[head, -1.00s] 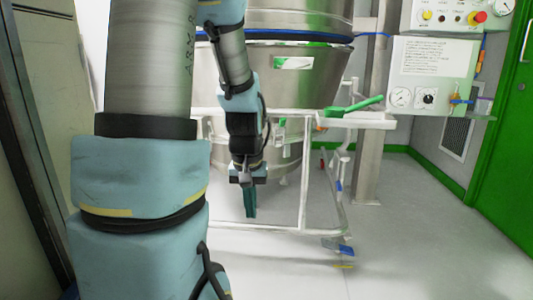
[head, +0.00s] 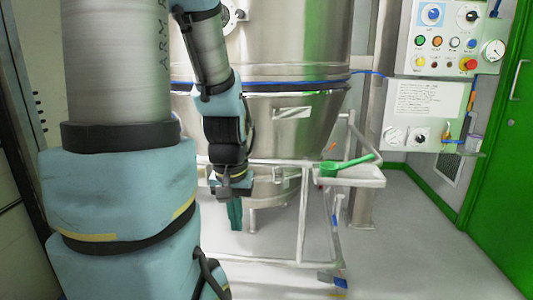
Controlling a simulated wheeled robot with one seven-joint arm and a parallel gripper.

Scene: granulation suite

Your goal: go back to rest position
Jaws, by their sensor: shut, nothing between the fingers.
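My gripper (head: 235,215) hangs at the end of my arm, pointing down, left of the middle of the head view. Its teal fingers are shut with nothing between them. It is in front of the white trolley frame and the lower part of the steel vessel (head: 262,112). I cannot tell the exact gap between my gripper and the frame. A green scoop (head: 346,165) lies on the small white shelf (head: 352,178) of the frame, to the right of my gripper and apart from it.
A control panel (head: 447,38) with buttons and a gauge box (head: 423,115) are at the right. A green door (head: 498,165) stands at the right edge. A steel post (head: 364,205) is behind the frame. Grey floor (head: 400,255) is clear at lower right.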

